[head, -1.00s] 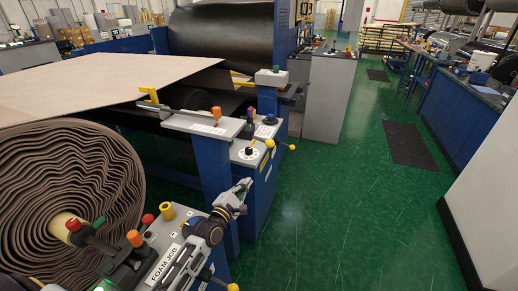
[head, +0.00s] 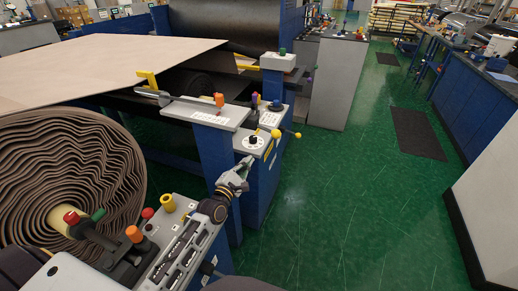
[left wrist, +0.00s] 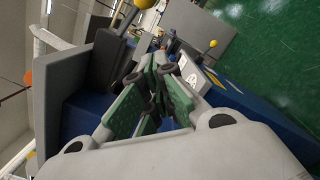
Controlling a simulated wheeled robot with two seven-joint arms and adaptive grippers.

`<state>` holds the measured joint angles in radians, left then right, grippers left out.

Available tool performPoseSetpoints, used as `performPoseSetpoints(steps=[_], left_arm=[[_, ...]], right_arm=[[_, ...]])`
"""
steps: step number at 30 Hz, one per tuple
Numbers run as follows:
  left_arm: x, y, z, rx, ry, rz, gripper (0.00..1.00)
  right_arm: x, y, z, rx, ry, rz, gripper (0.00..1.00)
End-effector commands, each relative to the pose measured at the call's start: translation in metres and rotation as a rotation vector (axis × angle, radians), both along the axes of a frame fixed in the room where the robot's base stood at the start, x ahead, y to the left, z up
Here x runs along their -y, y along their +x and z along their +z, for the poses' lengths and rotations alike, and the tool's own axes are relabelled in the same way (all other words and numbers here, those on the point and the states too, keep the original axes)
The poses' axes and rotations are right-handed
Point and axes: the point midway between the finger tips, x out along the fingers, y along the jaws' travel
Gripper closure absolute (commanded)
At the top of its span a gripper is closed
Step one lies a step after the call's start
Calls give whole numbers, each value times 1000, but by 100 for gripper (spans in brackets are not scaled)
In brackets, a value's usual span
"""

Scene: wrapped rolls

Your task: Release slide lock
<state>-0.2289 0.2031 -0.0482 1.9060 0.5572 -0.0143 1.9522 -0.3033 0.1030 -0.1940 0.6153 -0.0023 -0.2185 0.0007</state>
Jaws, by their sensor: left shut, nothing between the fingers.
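The blue machine stand (head: 215,150) carries a grey top shelf (head: 205,113) with a metal slide bar (head: 150,94), a yellow handle (head: 151,79) and an orange knob (head: 222,100). I cannot tell which part is the slide lock. A lower grey panel (head: 240,143) has a round dial (head: 254,140) and yellow ball-ended levers (head: 276,134). My left gripper (head: 246,163) is shut and empty, just in front of and below this panel. In the left wrist view its green-padded fingers (left wrist: 152,72) are together, with a yellow ball (left wrist: 213,44) beyond. My right gripper is out of view.
A large brown wrapped roll (head: 65,180) stands at left. Before it is a grey console (head: 178,205) with red, yellow and orange knobs, partly covered by my arm. A tan sheet (head: 95,65) spans the machine.

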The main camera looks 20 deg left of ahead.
Motion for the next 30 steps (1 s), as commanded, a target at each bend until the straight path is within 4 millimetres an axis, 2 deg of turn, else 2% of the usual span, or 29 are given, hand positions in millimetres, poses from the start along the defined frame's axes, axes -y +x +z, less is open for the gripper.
performPoseSetpoints(steps=[5, 18, 30], left_arm=[[1, 5, 0, 1, 0, 0, 100], [4, 34, 2, 1, 0, 0, 100], [8, 65, 4, 1, -1, -1, 100]], right_arm=[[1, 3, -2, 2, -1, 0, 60], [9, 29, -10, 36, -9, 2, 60], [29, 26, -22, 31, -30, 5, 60]])
